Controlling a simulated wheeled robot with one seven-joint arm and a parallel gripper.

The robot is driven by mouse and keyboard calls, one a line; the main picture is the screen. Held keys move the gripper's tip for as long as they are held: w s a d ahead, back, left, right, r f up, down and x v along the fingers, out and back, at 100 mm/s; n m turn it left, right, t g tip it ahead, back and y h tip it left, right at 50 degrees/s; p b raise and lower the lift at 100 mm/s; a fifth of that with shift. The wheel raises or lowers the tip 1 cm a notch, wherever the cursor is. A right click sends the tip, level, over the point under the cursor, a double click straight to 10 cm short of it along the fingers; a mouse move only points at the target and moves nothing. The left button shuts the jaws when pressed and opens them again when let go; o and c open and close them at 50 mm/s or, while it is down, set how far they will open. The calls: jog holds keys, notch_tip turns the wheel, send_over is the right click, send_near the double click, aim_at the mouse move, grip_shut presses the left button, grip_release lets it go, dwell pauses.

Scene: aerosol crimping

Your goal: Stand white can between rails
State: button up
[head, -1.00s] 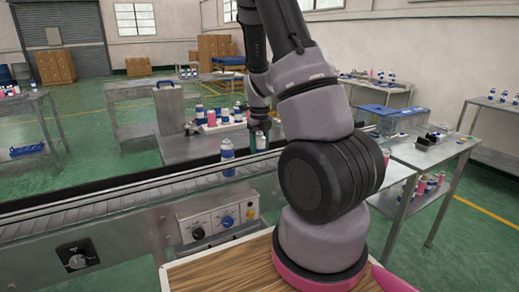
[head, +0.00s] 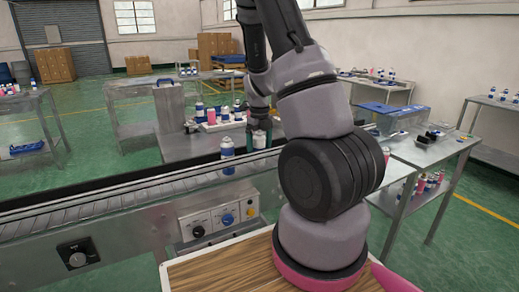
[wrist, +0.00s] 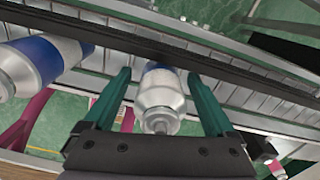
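A white can with a silver shoulder and a strip of blue (wrist: 160,92) stands between the two teal fingers of my gripper (wrist: 164,92) in the wrist view. The fingers are open, with a narrow gap on each side of the can. The can appears to be on the slatted conveyor, close to a dark rail (wrist: 190,55); its base is hard to see. In the head view my gripper (head: 259,140) is low over the conveyor, and the can in it is mostly hidden by the fingers.
Another blue-and-white can (head: 227,157) stands on the conveyor left of my gripper; it also shows in the wrist view (wrist: 30,65). A control box (head: 220,215) is on the conveyor's near side. Behind, a table holds a tray of several cans (head: 215,125).

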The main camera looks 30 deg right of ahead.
notch_tip(320, 180, up, 11)
jog(key=shift+f, duration=0.1)
dwell(0.6)
dwell(0.3)
jog(key=shift+a, duration=0.1)
jog(key=s+a+r+n+t, duration=0.2)
jog(key=s+a+r+n, duration=0.2)
jog(key=n, duration=0.5)
jog(key=s+a+r+n+t+y, duration=0.1)
jog(key=s+a+r+n, duration=0.3)
jog(key=s+r+n, duration=0.5)
jog(key=s+a+r+n+t+y, duration=0.1)
jog(key=s+a+r+n+t, duration=0.3)
jog(key=n, duration=0.7)
notch_tip(320, 180, up, 3)
jog(key=s+a, duration=0.1)
jog(key=s, duration=0.1)
jog(key=shift+s+r, duration=0.2)
jog(key=shift+s, duration=0.1)
